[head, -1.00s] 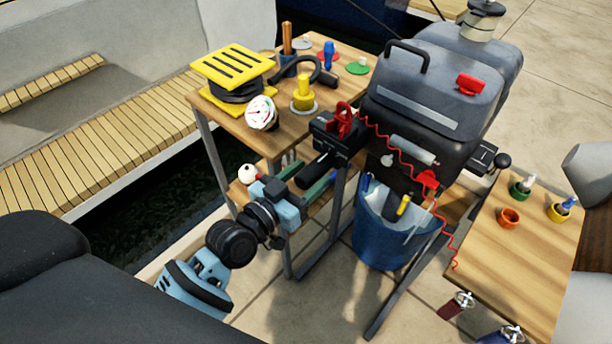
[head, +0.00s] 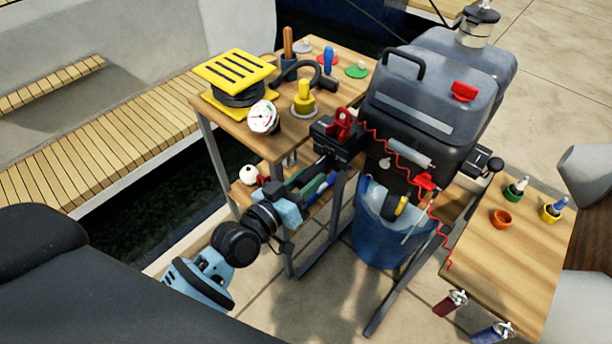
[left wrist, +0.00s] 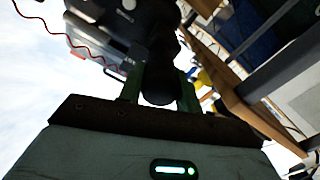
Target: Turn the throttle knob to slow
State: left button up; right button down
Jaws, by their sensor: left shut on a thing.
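The outboard motor (head: 425,95) is a grey block on a stand, with a black control box (head: 335,138) on its left side carrying a red clip (head: 342,124). The throttle knob (left wrist: 160,85) is the black rounded grip that shows between my green fingers in the left wrist view. My left gripper (head: 322,183) is below the control box in the head view and is shut on this grip. The fingers and arm hide much of the grip in the head view, and I cannot read any speed mark. My right gripper is not in view.
A blue bucket (head: 380,240) stands under the motor. A red coiled cord (head: 375,133) hangs along the motor's front. A wooden table (head: 320,115) with a yellow reel (head: 235,70) stands behind; another table (head: 500,260) with small cups is at right.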

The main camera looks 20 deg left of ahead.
pick_arm(q)
jog(key=shift+r+n+p, duration=0.1)
jog(key=shift+n+p, duration=0.2)
jog(key=shift+n, duration=0.5)
jog(key=shift+n+p, duration=0.45)
jog(key=shift+n, duration=0.95)
jog(key=o, duration=1)
jog(key=v, duration=0.6)
jog(key=shift+s+a+f, duration=0.1)
jog(key=shift+s+f, duration=0.15)
jog(key=shift+s, duration=0.05)
jog(key=shift+s+a+r, duration=0.1)
jog(key=shift+s+a, duration=0.1)
jog(key=shift+s, duration=0.4)
